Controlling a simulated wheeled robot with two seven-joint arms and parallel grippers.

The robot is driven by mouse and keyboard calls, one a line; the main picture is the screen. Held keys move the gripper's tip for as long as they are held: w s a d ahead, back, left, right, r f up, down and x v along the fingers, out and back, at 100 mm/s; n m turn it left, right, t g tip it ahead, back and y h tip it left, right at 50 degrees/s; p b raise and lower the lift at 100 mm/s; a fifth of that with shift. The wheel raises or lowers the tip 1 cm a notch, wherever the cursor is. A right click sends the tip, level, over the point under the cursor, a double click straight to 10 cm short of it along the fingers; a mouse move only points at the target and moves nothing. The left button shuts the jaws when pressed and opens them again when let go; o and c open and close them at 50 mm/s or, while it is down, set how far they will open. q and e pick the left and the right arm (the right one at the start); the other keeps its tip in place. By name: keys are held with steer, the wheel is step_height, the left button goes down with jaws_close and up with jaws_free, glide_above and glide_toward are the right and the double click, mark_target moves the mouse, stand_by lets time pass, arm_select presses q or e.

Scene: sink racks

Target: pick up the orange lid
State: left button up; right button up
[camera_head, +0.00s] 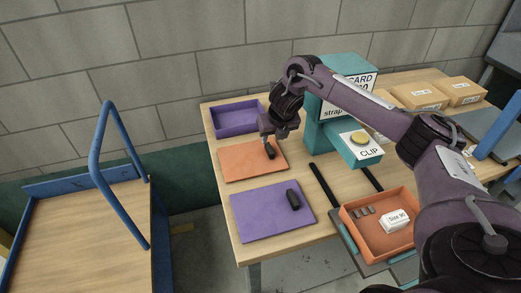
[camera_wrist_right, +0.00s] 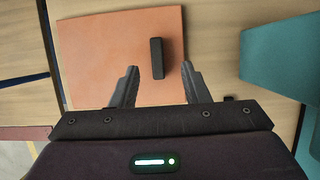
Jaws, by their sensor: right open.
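The orange lid (camera_head: 245,163) lies flat on the wooden table, and it also fills the middle of the right wrist view (camera_wrist_right: 97,60). Its black bar handle (camera_wrist_right: 157,58) stands near the lid's right side. My right gripper (camera_head: 268,148) is over the lid, close to the handle. In the wrist view its open fingers (camera_wrist_right: 160,86) stand on either side of the handle's line, with a gap to each side. The handle is partly hidden by the gripper in the head view. My left gripper is not in view.
A purple lid (camera_head: 262,212) with a black handle lies in front. A purple tray (camera_head: 234,125) stands behind. An orange tray (camera_head: 361,231) holds a white box and small parts. Cardboard boxes (camera_head: 419,95) stand farther back.

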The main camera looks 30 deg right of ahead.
mark_target(270, 148)
steer(key=shift+s+a+f, duration=0.1)
steer(key=shift+a+f, duration=0.4)
steer(key=x, duration=0.2)
steer(key=shift+d+f+p, duration=0.1)
steer(key=shift+f+p, duration=0.25)
steer(key=shift+p, duration=0.05)
steer(key=shift+d+x, duration=0.2)
steer(key=shift+x, duration=1)
steer(key=c, duration=0.6)
steer(key=shift+c, duration=1.3)
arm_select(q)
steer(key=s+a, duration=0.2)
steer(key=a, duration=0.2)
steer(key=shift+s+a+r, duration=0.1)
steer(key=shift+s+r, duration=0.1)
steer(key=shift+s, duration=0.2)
arm_select(e)
jaws_close()
